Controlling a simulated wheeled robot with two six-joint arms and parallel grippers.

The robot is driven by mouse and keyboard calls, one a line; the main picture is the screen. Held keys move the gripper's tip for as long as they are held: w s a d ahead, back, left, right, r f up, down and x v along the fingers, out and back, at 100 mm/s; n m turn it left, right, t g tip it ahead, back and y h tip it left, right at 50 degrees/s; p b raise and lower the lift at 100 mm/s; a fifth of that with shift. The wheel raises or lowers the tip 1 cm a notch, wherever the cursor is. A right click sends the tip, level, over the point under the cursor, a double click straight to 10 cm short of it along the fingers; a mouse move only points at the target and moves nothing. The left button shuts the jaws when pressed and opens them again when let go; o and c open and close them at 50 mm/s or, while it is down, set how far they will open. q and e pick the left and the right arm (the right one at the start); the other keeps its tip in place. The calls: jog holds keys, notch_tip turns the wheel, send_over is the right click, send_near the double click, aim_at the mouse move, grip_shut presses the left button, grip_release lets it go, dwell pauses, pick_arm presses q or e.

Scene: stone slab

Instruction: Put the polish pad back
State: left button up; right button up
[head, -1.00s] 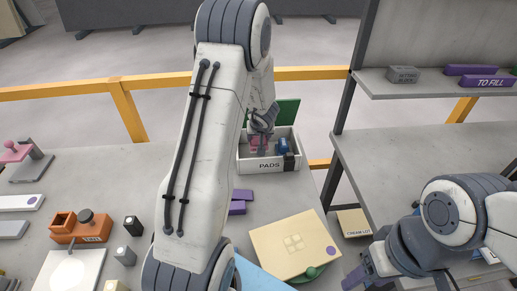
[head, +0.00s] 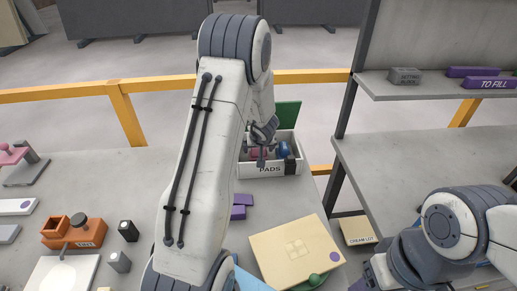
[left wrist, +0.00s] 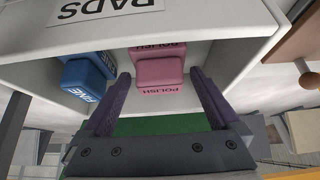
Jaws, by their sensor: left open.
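The pink polish pad (left wrist: 160,72), marked POLISH, sits inside the white box (left wrist: 225,22) labelled PADS in the left wrist view. In the head view the pink pad (head: 257,154) shows only partly, beside my left gripper (head: 262,148) at the white box (head: 297,168). My left gripper (left wrist: 160,82) is open, with one purple finger on each side of the pad; contact cannot be told. A blue pad (left wrist: 84,82) marked FINE is also in the box. My right gripper (head: 360,286) is partly cut off at the bottom edge.
A green panel (head: 288,114) stands behind the box. Purple blocks (head: 239,206) and a cream slab (head: 290,258) lie on the near bench. An orange holder (head: 78,232) and dark bottles stand at left. A grey shelf unit (head: 420,165) rises at right.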

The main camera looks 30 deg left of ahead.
pick_arm(q)
jog(key=shift+r, duration=0.1)
jog(key=shift+r, duration=0.3)
jog(key=p+v, duration=0.6)
jog(key=v, duration=0.6)
jog(key=d+r+m+t+h, duration=0.1)
jog(key=d+r+m+h, duration=0.25)
jog(key=d, duration=0.95)
jog(key=s+d+r+m+g+h, duration=0.1)
jog(key=s+d+r+m+h, duration=0.1)
jog(key=s+d, duration=0.35)
jog(key=s+d+r+m+h, duration=0.2)
jog(key=d+m, duration=0.1)
jog(key=d, duration=0.5)
jog(key=s+d+r+m+g, duration=0.1)
jog(key=s+d+m+g, duration=0.35)
jog(key=s, duration=0.85)
jog(key=s+a+m+y, duration=0.1)
jog(key=s+a+y, duration=0.1)
jog(key=s, duration=0.6)
jog(key=shift+a+r+m+g, duration=0.3)
jog(key=shift+a+m+g, duration=0.1)
jog(key=shift+a, duration=0.25)
jog(key=shift+y, duration=0.25)
